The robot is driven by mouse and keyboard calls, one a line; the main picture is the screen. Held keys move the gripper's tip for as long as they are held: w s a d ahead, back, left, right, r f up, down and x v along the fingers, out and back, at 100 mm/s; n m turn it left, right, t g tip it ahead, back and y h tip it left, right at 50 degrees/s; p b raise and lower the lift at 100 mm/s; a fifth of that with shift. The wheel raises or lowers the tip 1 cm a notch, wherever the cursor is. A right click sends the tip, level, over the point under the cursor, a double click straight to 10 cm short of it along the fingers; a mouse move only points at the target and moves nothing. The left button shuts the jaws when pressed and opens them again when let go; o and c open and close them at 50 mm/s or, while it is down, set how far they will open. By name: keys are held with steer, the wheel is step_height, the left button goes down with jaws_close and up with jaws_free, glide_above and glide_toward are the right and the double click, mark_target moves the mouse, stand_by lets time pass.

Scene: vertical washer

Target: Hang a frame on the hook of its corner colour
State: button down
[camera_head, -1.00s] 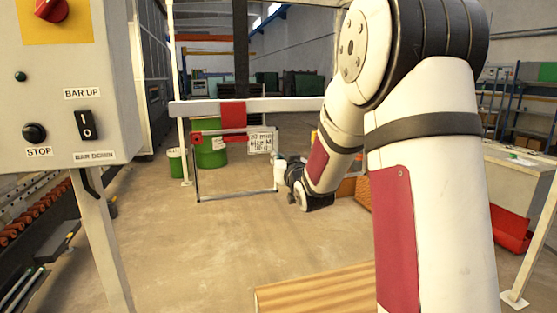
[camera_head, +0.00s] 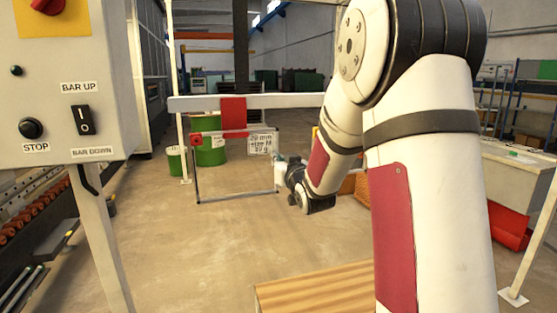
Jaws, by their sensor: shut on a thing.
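A thin grey rectangular frame (camera_head: 236,197) stands upright in the air near the middle of the view, with a red corner (camera_head: 197,140) at its upper left. A white label with writing (camera_head: 261,144) is at its upper right. A white horizontal bar (camera_head: 295,101) crosses behind or above it, with a red patch (camera_head: 233,111) on it. The frame's top edge is near the lower end of that patch; whether they touch I cannot tell. My gripper (camera_head: 281,173) is shut on the frame's right side; its fingertips are small and partly hidden. The hook itself is not clear.
A control box (camera_head: 55,115) with BAR UP and BAR DOWN labels stands close at left on a post. A green drum (camera_head: 210,154) and a smaller green bin (camera_head: 175,160) are behind the frame. A wooden surface (camera_head: 315,290) lies in front. The floor between is clear.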

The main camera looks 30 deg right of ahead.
steer(key=shift+f, duration=0.1)
steer(key=c, duration=1.7)
jaws_free()
steer(key=shift+s, duration=0.1)
steer(key=p+v, duration=0.3)
steer(key=v, duration=0.7)
steer(key=shift+a, duration=0.1)
